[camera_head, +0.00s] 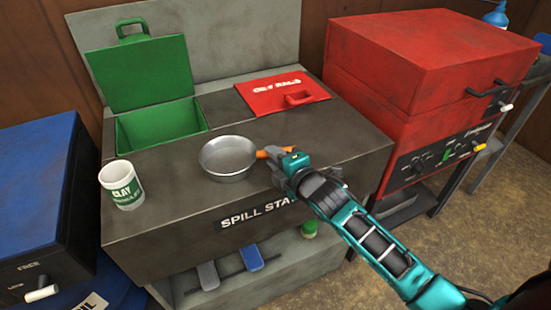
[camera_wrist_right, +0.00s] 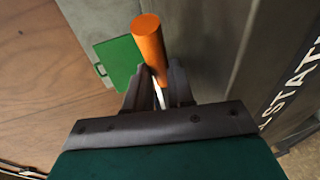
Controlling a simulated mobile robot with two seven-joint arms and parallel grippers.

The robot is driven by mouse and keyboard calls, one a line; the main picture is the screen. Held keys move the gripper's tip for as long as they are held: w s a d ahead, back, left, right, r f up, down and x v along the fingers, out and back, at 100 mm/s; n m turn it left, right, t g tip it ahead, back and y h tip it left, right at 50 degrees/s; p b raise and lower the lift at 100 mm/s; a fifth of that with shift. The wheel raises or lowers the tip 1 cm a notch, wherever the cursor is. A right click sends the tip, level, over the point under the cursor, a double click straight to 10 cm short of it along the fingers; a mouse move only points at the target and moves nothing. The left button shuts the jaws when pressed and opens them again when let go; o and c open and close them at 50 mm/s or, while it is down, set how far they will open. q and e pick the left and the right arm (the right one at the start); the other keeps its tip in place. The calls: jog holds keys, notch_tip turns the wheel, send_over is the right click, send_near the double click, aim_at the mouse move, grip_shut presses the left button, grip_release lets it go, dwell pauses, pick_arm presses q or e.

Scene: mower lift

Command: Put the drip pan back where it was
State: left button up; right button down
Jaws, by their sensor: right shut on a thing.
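The drip pan is a round, shallow grey metal pan (camera_head: 228,158) with an orange handle (camera_head: 262,153). It is level at the front middle of the spill station's dark top (camera_head: 165,215); I cannot tell whether it touches the top or is just above it. My right gripper (camera_head: 278,157) comes in from the lower right and is shut on the orange handle. The handle also shows between the fingers (camera_wrist_right: 158,92) in the right wrist view, where the pan's bowl is not seen. My left gripper is not in view.
A white clay cup (camera_head: 122,186) stands left of the pan. Behind are an open green-lidded bin (camera_head: 139,72) and a shut red lid (camera_head: 283,92). A red cabinet (camera_head: 420,70) stands right, a blue one (camera_head: 35,190) left.

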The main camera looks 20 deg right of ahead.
jog(key=c, duration=1.4)
grip_release()
jog(key=shift+f, duration=0.15)
jog(key=o, duration=0.4)
jog(key=shift+r, duration=0.25)
jog(key=p+v, duration=0.1)
jog(key=v, duration=1.1)
jog(key=s+a+f+m+g, duration=0.1)
jog(key=s+f+m, duration=0.2)
jog(key=f+m, duration=0.2)
jog(key=s+a+f+m+g, duration=0.2)
jog(key=s+f+m, duration=0.2)
jog(key=f+m, duration=0.1)
jog(key=s+a+f+m+g, duration=0.1)
jog(key=s+a+f+m, duration=0.1)
jog(key=f+m, duration=0.3)
jog(key=shift+s+a+f+m, duration=0.1)
jog(key=shift+s+f+m, duration=0.1)
jog(key=shift+s+m, duration=0.75)
